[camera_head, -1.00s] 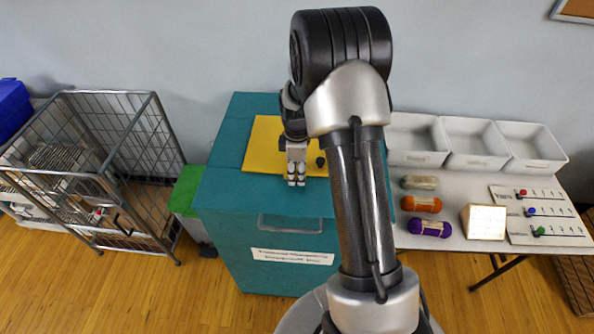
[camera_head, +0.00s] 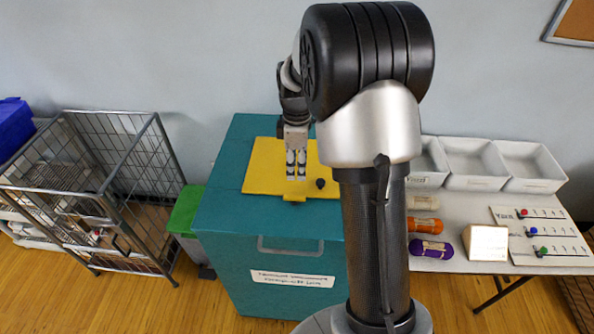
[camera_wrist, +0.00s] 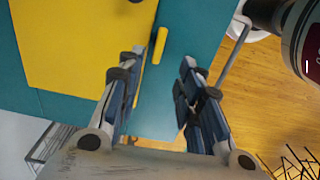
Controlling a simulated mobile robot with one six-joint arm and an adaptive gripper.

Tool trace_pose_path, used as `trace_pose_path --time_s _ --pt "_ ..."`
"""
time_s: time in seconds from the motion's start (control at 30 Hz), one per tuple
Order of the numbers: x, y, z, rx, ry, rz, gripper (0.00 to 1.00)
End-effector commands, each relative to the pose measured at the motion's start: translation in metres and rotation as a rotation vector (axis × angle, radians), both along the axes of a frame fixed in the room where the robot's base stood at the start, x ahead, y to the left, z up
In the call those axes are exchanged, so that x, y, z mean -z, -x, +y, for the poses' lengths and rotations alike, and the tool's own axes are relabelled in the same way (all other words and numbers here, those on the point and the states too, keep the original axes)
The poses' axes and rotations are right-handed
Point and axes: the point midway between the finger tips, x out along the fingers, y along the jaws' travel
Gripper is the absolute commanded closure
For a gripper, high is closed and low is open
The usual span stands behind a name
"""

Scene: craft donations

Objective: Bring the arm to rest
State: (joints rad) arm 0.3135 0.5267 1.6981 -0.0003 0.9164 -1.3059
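My arm is raised in front of the camera and hides part of the teal box (camera_head: 225,195) and the table. My gripper (camera_head: 296,176) hangs over the yellow panel (camera_head: 262,170) on top of the teal box, its fingers pointing towards the panel's front edge. In the wrist view the fingers of my gripper (camera_wrist: 160,68) are apart with nothing between them. The yellow panel also shows in the wrist view (camera_wrist: 75,45), with its yellow tab (camera_wrist: 160,45) beyond the fingers. I cannot tell the exact gap to the box top.
A white table (camera_head: 455,290) at right holds pale bins (camera_head: 475,165), orange yarn (camera_head: 425,224), purple yarn (camera_head: 430,249), a small sign (camera_head: 486,242) and a bead board (camera_head: 545,252). A green-lidded bin (camera_head: 184,212) and wire cage (camera_head: 90,190) stand at left.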

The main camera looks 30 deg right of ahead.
Motion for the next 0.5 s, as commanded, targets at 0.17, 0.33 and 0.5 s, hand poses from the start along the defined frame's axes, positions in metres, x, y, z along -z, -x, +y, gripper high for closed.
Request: trace_pose_path --time_s 0.17,0.33,0.5 --pt "-0.0003 0.0 0.0 0.0 0.0 0.0 0.67" --pt "0.0 0.0 0.0 0.0 0.0 0.0 0.67" --pt "-0.0034 0.0008 0.0017 0.006 0.001 -0.004 0.67"
